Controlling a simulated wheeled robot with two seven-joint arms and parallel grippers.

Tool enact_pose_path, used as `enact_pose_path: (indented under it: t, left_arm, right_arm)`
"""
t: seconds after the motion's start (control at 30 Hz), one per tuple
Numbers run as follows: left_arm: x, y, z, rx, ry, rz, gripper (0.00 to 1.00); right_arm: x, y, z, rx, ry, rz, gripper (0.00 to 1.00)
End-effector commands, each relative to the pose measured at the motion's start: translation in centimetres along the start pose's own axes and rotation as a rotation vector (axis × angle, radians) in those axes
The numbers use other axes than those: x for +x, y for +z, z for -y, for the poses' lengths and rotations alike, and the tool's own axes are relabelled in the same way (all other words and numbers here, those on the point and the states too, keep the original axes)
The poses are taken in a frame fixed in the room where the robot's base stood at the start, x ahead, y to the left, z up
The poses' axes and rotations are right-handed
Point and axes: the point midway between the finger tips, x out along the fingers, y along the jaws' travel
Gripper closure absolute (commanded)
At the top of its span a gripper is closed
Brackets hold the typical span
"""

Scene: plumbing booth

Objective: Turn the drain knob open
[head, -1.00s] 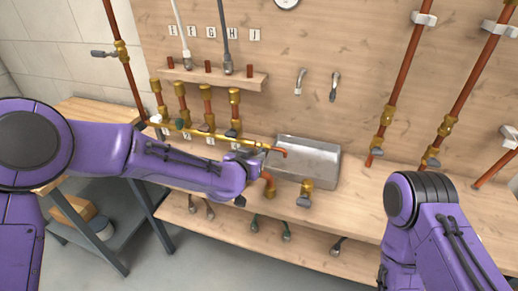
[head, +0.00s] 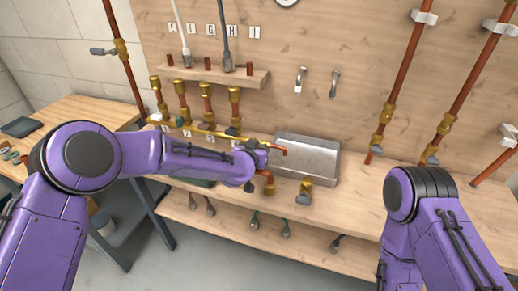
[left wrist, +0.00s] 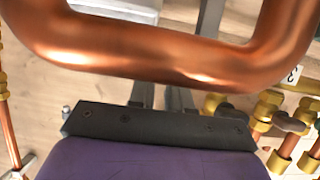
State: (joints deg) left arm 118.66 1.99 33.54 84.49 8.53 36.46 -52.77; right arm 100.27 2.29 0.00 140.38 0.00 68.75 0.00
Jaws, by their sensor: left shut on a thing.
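My left gripper (head: 260,150) is at the right end of the brass manifold pipe (head: 190,130), beside a short copper outlet (head: 280,150). It is shut on the drain knob, which is mostly hidden by the gripper and wrist. In the left wrist view, the fingers (left wrist: 162,98) reach up under a large copper pipe (left wrist: 150,58), which crosses close to the camera and hides the fingertips. My right arm shows at the lower right of the head view, but its gripper is out of view.
A metal basin (head: 308,160) sits on the bench just right of the gripper. Several valves stand along the manifold; one dark handle (left wrist: 288,122) shows in the wrist view. A brass valve (head: 305,190) stands before the basin. Tall copper pipes (head: 398,85) rise at right.

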Motion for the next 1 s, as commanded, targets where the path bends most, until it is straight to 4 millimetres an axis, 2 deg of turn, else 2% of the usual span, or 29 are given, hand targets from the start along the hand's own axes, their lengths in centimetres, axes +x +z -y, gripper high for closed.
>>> enact_pose_path:
  t: [0.2, 0.33, 0.5, 0.77, 0.8, 0.83, 0.87, 1.0]
  left_arm:
    - [0.5, 1.0, 0.9, -0.237, 0.096, -0.003, 1.00]
    - [0.4, 0.9, 1.2, -0.380, 0.156, -0.004, 1.00]
    - [0.2, 0.4, 1.3, -0.449, 0.186, -0.002, 1.00]
    - [0.1, 0.2, 1.2, -0.450, 0.186, -0.001, 1.00]
    - [0.1, 0.2, 1.2, -0.450, 0.186, -0.001, 0.69]
    - [0.1, 0.2, 1.2, -0.449, 0.186, -0.001, 0.59]
    - [0.1, 0.2, 1.2, -0.449, 0.186, -0.001, 0.56]
    - [0.1, 0.2, 1.2, -0.449, 0.186, 0.000, 0.56]
  right_arm:
    - [3.6, 1.5, 0.3, 0.000, 0.000, 0.000, 1.00]
    - [5.3, 2.2, 0.5, 0.000, 0.000, 0.000, 1.00]
    - [5.8, 2.4, 0.5, 0.000, 0.000, 0.000, 1.00]
    - [5.6, 2.3, 0.5, 0.000, 0.000, 0.000, 1.00]
    - [5.6, 2.3, 0.5, 0.000, 0.000, 0.000, 1.00]
    - [5.6, 2.3, 0.5, 0.000, 0.000, 0.000, 1.00]
    - [5.6, 2.3, 0.5, 0.000, 0.000, 0.000, 1.00]
    - [5.6, 2.3, 0.5, 0.000, 0.000, 0.000, 1.00]
